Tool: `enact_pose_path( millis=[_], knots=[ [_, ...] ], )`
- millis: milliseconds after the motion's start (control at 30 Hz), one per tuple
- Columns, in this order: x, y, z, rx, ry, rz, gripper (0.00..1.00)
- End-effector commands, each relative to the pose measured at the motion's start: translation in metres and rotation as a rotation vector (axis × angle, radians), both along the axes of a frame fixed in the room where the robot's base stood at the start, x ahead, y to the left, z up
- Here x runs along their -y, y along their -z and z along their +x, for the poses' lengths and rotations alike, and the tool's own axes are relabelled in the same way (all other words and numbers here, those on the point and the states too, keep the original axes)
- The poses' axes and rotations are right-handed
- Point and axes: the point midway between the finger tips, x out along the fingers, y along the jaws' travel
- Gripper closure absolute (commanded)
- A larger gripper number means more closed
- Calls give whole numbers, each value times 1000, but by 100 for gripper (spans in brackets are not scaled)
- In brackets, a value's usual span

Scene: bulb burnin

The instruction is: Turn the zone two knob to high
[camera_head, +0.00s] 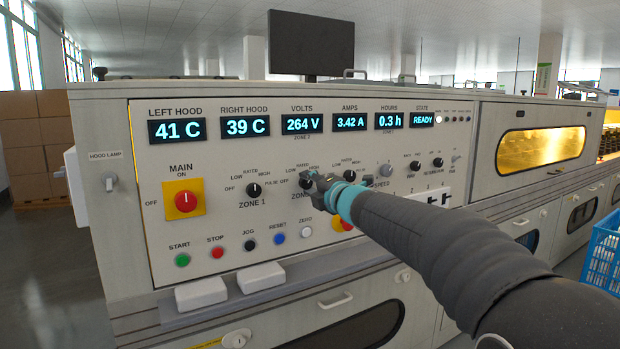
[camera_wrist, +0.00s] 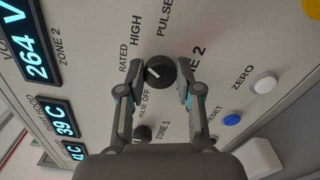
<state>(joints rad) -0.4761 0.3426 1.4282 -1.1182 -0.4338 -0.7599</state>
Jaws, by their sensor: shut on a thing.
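The zone two knob (camera_wrist: 160,73) is a round black dial on the pale panel. In the wrist view its pale mark lies on the left of its face, nearer the RATED label (camera_wrist: 124,58) than the HIGH label (camera_wrist: 136,32); its exact setting is hard to tell. My gripper (camera_wrist: 167,71) is shut on the knob, with one fingertip on either side of it. In the head view my gripper (camera_head: 313,182) is at the panel and mostly hides the knob and its labels. The ZONE 2 display reads 264 V (camera_head: 302,124).
The zone one knob (camera_head: 253,190) is to the left. The red main switch (camera_head: 185,201) is further left. Several push buttons, including a blue one (camera_head: 279,238), run below. More small knobs (camera_head: 386,170) are close on the right. A blue crate (camera_head: 603,255) stands at far right.

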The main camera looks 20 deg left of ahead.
Motion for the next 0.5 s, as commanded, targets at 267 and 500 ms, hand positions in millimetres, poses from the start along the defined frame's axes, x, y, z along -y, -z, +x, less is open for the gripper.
enact_pose_path(
  millis=[267, 500],
  knots=[
    [0, 0, 0, -73, 0, 62, 100],
    [0, 0, 0, -90, 0, 77, 100]
  ],
)
